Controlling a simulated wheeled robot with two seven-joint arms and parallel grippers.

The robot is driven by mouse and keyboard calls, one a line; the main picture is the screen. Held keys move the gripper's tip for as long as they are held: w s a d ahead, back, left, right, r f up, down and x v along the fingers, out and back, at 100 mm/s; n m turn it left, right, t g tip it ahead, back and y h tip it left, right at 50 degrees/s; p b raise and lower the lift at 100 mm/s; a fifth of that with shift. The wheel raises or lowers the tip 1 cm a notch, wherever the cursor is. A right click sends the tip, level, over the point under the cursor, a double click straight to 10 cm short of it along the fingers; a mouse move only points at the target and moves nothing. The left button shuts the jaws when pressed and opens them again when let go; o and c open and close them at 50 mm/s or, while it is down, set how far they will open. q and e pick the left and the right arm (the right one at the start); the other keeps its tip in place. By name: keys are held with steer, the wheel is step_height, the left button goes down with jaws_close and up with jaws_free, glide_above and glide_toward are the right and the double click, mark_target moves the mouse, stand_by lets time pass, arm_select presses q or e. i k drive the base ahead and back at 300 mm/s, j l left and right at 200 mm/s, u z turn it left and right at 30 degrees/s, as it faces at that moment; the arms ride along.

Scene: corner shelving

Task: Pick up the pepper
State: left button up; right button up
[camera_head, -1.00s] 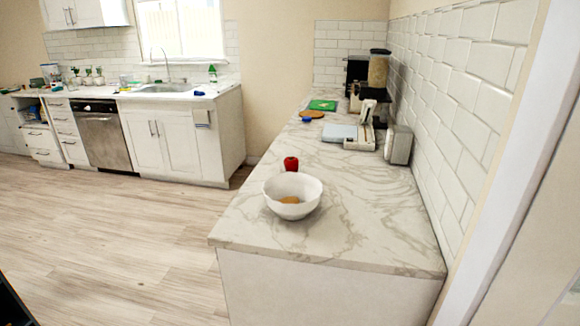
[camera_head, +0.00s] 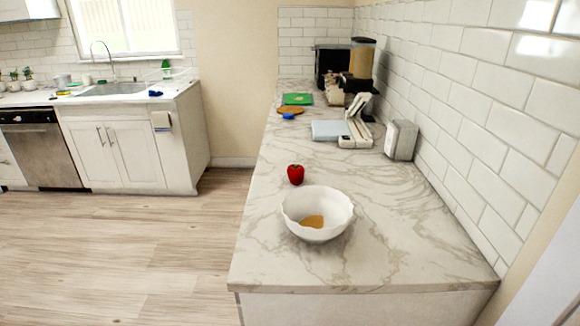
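A red pepper (camera_head: 296,174) stands on the marble-patterned counter (camera_head: 400,235), near its left edge. It is just behind a white bowl (camera_head: 318,215) and looks apart from it. The bowl has something orange-brown (camera_head: 312,221) inside. The pepper is fully visible in the head view. Neither of my grippers shows in this view.
Farther back on the counter are a scale-like appliance (camera_head: 354,130), a silver box (camera_head: 401,140), a green board (camera_head: 298,99), a round brown board (camera_head: 290,110) and a grain dispenser (camera_head: 362,60). A tiled wall (camera_head: 470,110) bounds the right. The wooden floor (camera_head: 130,255) at left is clear.

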mark_target(295, 173)
steer(key=i+j+z, duration=0.1)
steer(key=j+z, duration=0.15)
steer(key=j, duration=0.8)
steer(key=j+z, duration=0.25)
steer(key=j, duration=0.75)
steer(key=i+j+z, duration=0.15)
steer(key=j, duration=0.2)
steer(key=i+j+z, duration=0.3)
steer(key=j, duration=0.5)
steer(key=i+j+z, duration=0.1)
steer(key=i+j, duration=0.15)
steer(key=j, duration=0.15)
steer(key=i+j+z, duration=0.15)
steer(key=i, duration=0.25)
steer(key=i+j+z, duration=0.2)
steer(key=i+j, duration=0.1)
steer(key=i, duration=0.05)
